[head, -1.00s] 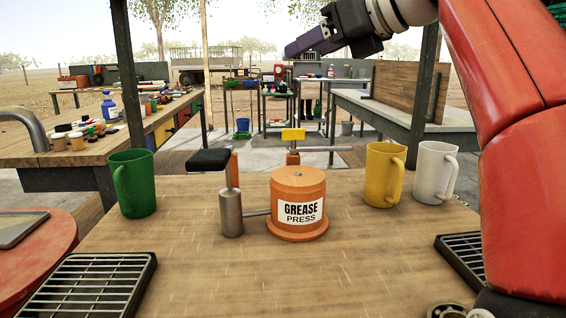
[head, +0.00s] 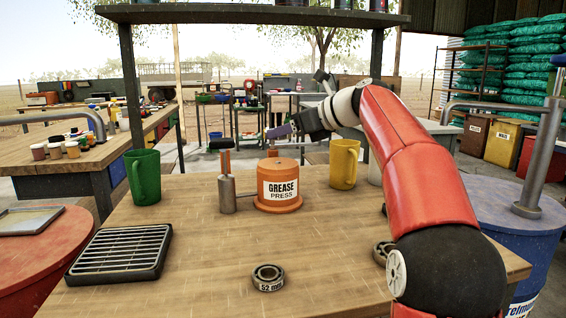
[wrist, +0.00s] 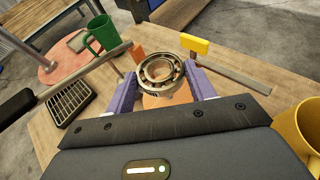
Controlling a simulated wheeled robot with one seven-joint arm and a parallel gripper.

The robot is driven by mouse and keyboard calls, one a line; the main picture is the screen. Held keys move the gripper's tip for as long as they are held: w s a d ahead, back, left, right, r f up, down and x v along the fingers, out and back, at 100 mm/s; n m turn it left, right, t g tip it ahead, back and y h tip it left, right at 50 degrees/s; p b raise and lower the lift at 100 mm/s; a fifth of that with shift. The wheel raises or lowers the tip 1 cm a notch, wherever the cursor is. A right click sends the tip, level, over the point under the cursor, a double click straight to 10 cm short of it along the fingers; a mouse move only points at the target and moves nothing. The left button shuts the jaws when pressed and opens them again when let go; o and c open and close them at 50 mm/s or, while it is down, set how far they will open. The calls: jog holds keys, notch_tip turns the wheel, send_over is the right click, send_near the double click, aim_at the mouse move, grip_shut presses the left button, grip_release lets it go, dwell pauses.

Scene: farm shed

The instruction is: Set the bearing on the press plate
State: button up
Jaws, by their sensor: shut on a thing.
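The grease press (head: 277,187) is an orange drum with a white label, standing toward the back of the wooden table. In the wrist view a steel bearing (wrist: 161,75) sits between the purple fingers of my gripper (wrist: 162,92), which is shut on it. Orange of the press (wrist: 158,101) shows below the bearing; I cannot tell how large the gap is. In the head view my gripper (head: 281,131) is above and behind the press top, and the held bearing cannot be made out. One bearing marked 52 mm (head: 268,279) lies at the table front; another (head: 380,253) is partly behind my arm.
A green mug (head: 144,178) stands left and a yellow mug (head: 343,165) right of the press. The press's metal cylinder and lever (head: 227,194) are close on its left. A black grate (head: 120,252) lies at front left.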

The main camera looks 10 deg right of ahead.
aim_at(287, 165)
jog(key=shift+s+f+b, duration=0.1)
jog(key=shift+f+b, duration=0.4)
jog(key=shift+f, duration=0.15)
jog(key=shift+w+f, duration=0.2)
jog(key=shift+f, duration=0.1)
notch_tip(287, 165, down, 4)
jog(key=b, duration=0.5)
jog(key=shift+f, duration=0.2)
jog(key=shift+r, duration=0.2)
jog(key=shift+f, duration=0.15)
jog(key=o, duration=1.1)
